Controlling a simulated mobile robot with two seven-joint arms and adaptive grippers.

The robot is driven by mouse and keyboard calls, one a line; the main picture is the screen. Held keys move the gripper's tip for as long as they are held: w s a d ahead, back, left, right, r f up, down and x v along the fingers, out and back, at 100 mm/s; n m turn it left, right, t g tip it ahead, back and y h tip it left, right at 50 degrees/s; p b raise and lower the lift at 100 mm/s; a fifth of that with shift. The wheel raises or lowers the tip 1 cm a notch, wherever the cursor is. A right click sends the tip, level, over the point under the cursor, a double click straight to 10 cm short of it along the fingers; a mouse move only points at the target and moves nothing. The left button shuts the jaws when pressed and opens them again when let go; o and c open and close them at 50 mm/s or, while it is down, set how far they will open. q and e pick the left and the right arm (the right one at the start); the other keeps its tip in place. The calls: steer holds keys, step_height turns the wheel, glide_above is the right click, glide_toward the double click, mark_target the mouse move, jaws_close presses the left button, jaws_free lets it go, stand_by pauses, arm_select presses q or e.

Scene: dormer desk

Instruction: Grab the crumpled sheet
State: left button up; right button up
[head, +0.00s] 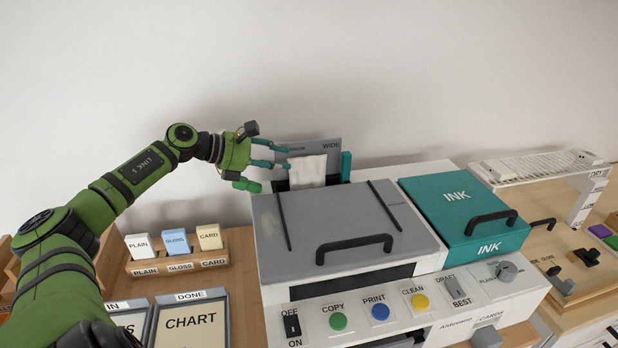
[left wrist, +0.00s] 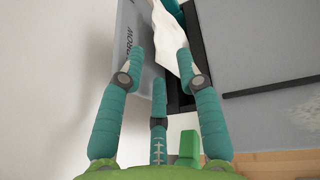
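The crumpled sheet (head: 307,171) is white and stands up in the feed slot at the back of the printer, in front of a grey support panel (head: 328,149). In the left wrist view the sheet (left wrist: 174,42) rises from the dark slot just ahead of the fingers. My left gripper (head: 270,165) is open, its green-tipped fingers spread just left of the sheet. In the left wrist view the open fingers (left wrist: 160,62) show apart, with nothing held between them. Whether a finger touches the sheet, I cannot tell. My right gripper is not in view.
The printer's grey lid (head: 345,225) with a black handle is shut in front of the slot. A teal ink box (head: 464,212) stands to the right. A wooden card holder (head: 178,265) and trays (head: 190,322) are at the left. A wall is close behind.

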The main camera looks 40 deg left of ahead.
arm_select(q)
steer(key=shift+w+d+f+p, duration=0.15)
steer(key=shift+w+d+p, duration=0.2)
steer(key=shift+w, duration=0.3)
steer(key=shift+w+d+f, duration=0.15)
steer(key=shift+w+f, duration=0.1)
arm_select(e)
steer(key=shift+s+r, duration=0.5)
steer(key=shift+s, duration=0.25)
arm_select(q)
jaws_close()
steer(key=shift+r, duration=0.1)
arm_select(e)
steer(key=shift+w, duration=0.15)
